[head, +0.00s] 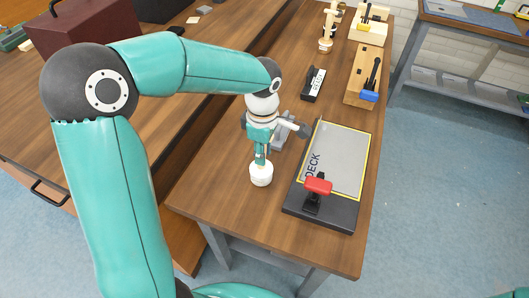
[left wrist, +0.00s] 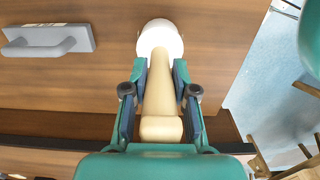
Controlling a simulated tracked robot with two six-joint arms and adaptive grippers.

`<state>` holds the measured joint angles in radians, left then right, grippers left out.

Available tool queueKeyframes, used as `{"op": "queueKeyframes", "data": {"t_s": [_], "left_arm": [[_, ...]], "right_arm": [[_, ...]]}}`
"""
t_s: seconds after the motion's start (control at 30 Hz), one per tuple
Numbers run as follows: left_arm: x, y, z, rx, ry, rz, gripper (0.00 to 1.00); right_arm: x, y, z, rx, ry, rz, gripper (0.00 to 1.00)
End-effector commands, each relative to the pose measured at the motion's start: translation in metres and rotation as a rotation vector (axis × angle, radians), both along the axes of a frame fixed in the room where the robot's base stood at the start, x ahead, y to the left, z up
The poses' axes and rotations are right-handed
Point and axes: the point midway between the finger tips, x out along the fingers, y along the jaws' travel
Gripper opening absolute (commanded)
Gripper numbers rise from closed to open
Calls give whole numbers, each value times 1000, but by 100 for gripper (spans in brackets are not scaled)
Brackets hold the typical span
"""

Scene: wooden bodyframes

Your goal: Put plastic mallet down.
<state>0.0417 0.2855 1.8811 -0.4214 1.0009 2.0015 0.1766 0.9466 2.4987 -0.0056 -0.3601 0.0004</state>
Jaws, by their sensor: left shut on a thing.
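The plastic mallet has a white head (head: 261,175) and a cream handle (left wrist: 162,90). In the head view the head is low over the wooden table, left of the dark board marked DECK. I cannot tell whether it touches the tabletop. My left gripper (head: 262,152) is above the head, its fingers on both sides of the handle; it also shows in the left wrist view (left wrist: 160,92), shut on the handle. The white head sticks out beyond the fingers there. My right gripper is not in view.
The DECK board (head: 345,165) with a red-handled clamp (head: 318,186) lies right of the mallet. A grey float (left wrist: 45,40) lies beside the mallet. A black-and-white item (head: 313,84) and wooden blocks (head: 365,75) stand farther back. The table's front left is clear.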

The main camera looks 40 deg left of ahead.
Motion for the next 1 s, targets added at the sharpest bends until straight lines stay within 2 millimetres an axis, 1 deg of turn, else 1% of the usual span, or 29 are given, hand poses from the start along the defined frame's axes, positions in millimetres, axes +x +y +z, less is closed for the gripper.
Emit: {"op": "queueKeyframes", "data": {"t_s": [0.03,0.1,0.3,0.4,0.43,0.57,0.6,0.87,0.97,1.0], "left_arm": [[0,0,-4,0,1,0,0],[0,0,-6,0,-2,0,0],[0,0,-6,0,-2,0,0],[0,0,-9,0,-2,0,0],[0,0,-9,0,-1,0,29],[0,0,-8,0,-1,0,50],[0,0,-8,0,-1,0,52],[0,0,-8,0,-1,0,52],[0,0,-4,0,-1,-1,52],[1,0,-2,1,-3,0,52]], "right_arm": [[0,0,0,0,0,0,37],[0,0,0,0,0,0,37],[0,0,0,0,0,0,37],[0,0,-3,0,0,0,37],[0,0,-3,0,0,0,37],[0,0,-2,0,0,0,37],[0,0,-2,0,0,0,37],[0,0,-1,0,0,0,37],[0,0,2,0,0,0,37],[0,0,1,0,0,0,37]]}}
